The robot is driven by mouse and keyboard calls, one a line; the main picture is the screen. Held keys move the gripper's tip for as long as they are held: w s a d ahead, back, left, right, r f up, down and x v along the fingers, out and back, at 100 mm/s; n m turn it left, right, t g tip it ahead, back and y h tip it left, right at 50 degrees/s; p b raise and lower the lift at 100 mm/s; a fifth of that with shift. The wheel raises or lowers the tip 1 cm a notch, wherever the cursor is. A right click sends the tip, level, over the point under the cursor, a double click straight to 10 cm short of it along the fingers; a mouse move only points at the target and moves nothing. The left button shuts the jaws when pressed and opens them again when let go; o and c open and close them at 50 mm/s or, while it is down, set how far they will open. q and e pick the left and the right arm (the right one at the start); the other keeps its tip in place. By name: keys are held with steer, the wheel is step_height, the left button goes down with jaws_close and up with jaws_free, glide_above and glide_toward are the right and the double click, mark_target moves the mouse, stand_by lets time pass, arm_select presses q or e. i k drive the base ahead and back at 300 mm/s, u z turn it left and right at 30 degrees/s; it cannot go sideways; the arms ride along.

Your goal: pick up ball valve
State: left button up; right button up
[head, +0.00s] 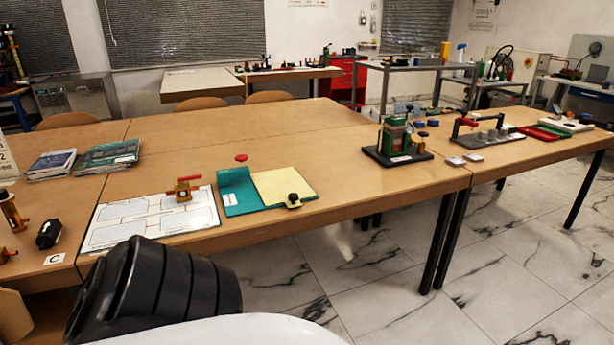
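A brass ball valve (183,190) with a red lever handle stands on a white printed sheet (205,215) on the wooden table, left of centre in the head view. Its red lever points to the upper right. Nothing touches it from above. Neither of my grippers shows in the head view. A dark ribbed part and a white shell of my own body fill the bottom left and hide the area in front of the sheet.
A teal folder (237,202) with a cream pad (285,185) and a small black knob (293,200) lies right of the sheet. A red disc (241,158) lies behind it. A black fitting (49,233) is left. A green rig (396,140) stands right. The table's back middle is clear.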

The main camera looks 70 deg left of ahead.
mark_target(182, 193)
steer(key=u, duration=2.15)
